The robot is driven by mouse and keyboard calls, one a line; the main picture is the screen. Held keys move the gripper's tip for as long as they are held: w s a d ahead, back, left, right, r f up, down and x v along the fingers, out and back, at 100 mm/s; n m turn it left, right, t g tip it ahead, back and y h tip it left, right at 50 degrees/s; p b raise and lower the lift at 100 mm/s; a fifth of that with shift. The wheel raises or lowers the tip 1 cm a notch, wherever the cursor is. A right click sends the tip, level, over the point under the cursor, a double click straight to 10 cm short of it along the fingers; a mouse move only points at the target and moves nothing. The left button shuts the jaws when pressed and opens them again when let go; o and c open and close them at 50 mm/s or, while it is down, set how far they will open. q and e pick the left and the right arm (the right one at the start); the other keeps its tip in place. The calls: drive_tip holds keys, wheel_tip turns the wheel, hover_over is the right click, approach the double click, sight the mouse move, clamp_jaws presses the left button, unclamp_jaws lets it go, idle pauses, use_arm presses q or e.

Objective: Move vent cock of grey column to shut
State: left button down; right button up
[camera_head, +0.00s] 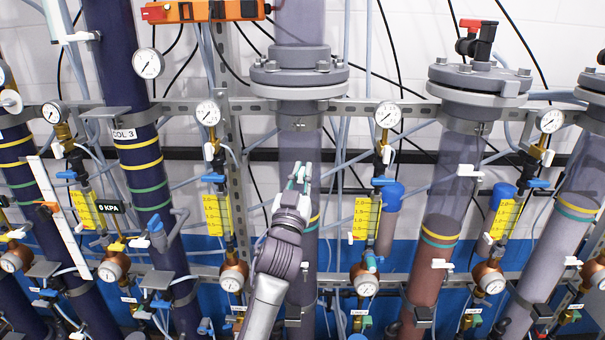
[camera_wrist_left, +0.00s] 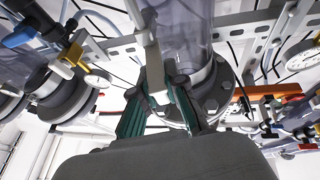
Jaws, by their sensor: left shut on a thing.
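A clear, greyish column (camera_head: 300,143) with grey flanges stands in the middle of the head view. It also shows in the left wrist view (camera_wrist_left: 187,35). My left gripper (camera_head: 301,174) is in front of this column, below its flange. In the left wrist view the teal fingers of my left gripper (camera_wrist_left: 160,100) are shut on a pale lever (camera_wrist_left: 153,65), which looks like a cock handle on the column. The fingers hide its lower end, and I cannot tell which position the cock is in. My right gripper is not in view.
A column with brownish filling (camera_head: 427,275) stands to the right, with a red-handled valve (camera_head: 478,28) on its top flange. A dark blue column (camera_head: 122,70) stands to the left. Gauges, such as one left of the middle (camera_head: 208,113), yellow scales and a perforated rail (camera_head: 250,106) crowd both sides.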

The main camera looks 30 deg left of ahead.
use_arm(q)
drive_tip(key=shift+s+a+r+m+t+h+p, duration=0.1)
drive_tip(key=shift+a+m+t+h+p, duration=0.15)
drive_tip(key=shift+m+h+p, duration=0.5)
drive_tip(key=shift+a+m+t+h+p, duration=0.15)
drive_tip(key=shift+m+t+h+p, duration=0.15)
drive_tip(key=shift+h, duration=0.85)
drive_tip(key=a+m+g+h+b, duration=0.1)
drive_tip(key=m+h, duration=0.2)
drive_tip(key=h, duration=0.3)
drive_tip(key=a+m+g+h+b, duration=0.1)
drive_tip(key=m+h, duration=0.2)
drive_tip(key=h, duration=0.3)
drive_tip(key=w+a+m+g+h+b, duration=0.1)
drive_tip(key=m+g+h+b, duration=0.1)
drive_tip(key=h, duration=0.3)
drive_tip(key=shift+a+m+h, duration=0.15)
drive_tip(key=shift+m+h, duration=0.25)
drive_tip(key=shift+m, duration=0.35)
drive_tip(key=shift+w+a+m+g+h+b, duration=0.15)
drive_tip(key=shift+m+g+h+b, duration=0.25)
drive_tip(key=shift+m+g+h, duration=0.45)
drive_tip(key=shift+w+a+m+g+h+b, duration=0.1)
drive_tip(key=shift+m+g+h+b, duration=0.35)
drive_tip(key=shift+g+h, duration=0.7)
drive_tip(key=c, duration=1.2)
unclamp_jaws()
